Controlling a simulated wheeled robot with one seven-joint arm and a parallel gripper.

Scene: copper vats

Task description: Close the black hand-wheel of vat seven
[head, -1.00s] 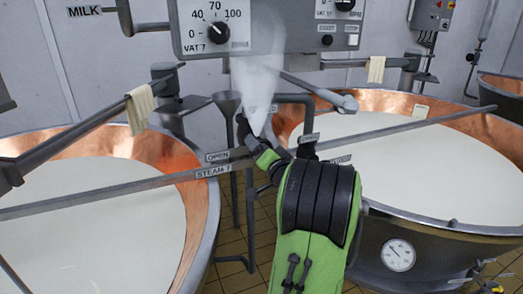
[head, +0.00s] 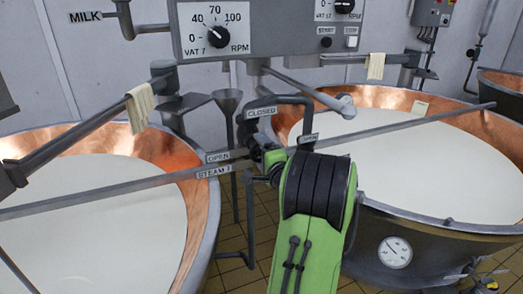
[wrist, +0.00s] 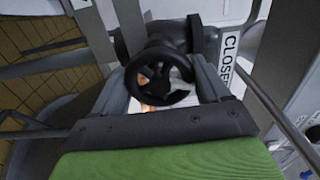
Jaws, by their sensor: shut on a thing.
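The black hand-wheel (wrist: 160,82) shows in the wrist view between the two fingers of my gripper (wrist: 165,70), which is shut on it. In the head view my gripper (head: 266,156) is at the valve between the two vats, and my arm mostly hides the wheel. A CLOSED label (head: 261,112) stands just above the valve, and an OPEN label (head: 218,157) is to its left. The STEAM 7 label (head: 214,172) is on the rail below that. No steam shows at the valve.
A copper vat (head: 190,150) of white liquid is at left, and another vat (head: 380,97) is at right. A long grey rail (head: 110,198) crosses in front. The panel with the VAT 7 dial (head: 218,37) hangs above. A funnel (head: 228,98) stands behind the valve.

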